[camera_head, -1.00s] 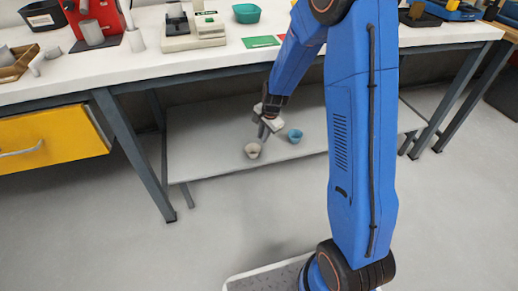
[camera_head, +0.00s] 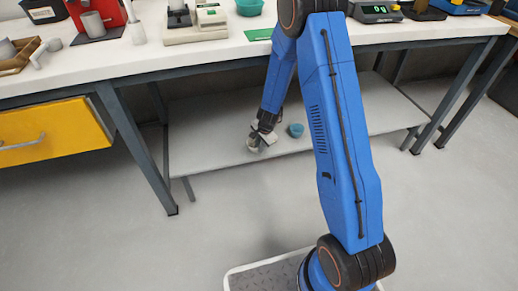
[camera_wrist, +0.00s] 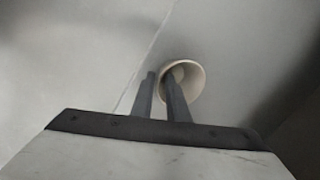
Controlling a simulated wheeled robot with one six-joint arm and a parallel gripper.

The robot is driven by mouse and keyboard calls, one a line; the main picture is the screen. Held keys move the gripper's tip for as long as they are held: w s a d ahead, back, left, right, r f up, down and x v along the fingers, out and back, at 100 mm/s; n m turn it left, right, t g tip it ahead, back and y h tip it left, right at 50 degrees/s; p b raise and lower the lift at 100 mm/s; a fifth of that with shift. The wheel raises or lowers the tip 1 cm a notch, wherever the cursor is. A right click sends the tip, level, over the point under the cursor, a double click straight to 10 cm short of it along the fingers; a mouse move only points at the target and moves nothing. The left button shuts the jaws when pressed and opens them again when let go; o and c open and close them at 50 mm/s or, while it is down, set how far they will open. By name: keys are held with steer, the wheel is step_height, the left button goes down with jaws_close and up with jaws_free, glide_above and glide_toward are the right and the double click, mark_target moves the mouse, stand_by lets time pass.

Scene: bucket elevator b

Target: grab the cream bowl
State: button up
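The cream bowl (camera_head: 253,146) is on the low shelf under the workbench, partly hidden by my gripper (camera_head: 262,138) in the head view. In the wrist view the cream bowl (camera_wrist: 192,84) shows its open round mouth. The two dark fingers of my gripper (camera_wrist: 160,73) are apart with a narrow gap. The right finger overlaps the bowl's mouth and the left finger is outside its left edge. The near rim appears to lie between them. I cannot tell whether either finger touches the bowl.
A blue bowl (camera_head: 296,130) stands close to the right of my gripper on the shelf (camera_head: 210,140). The workbench top (camera_head: 160,60) is above, with a slanted metal leg (camera_head: 140,150) at left. The floor in front is clear.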

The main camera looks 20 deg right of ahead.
steer(key=shift+x, duration=0.8)
jaws_close()
steer(key=shift+s+d, duration=0.15)
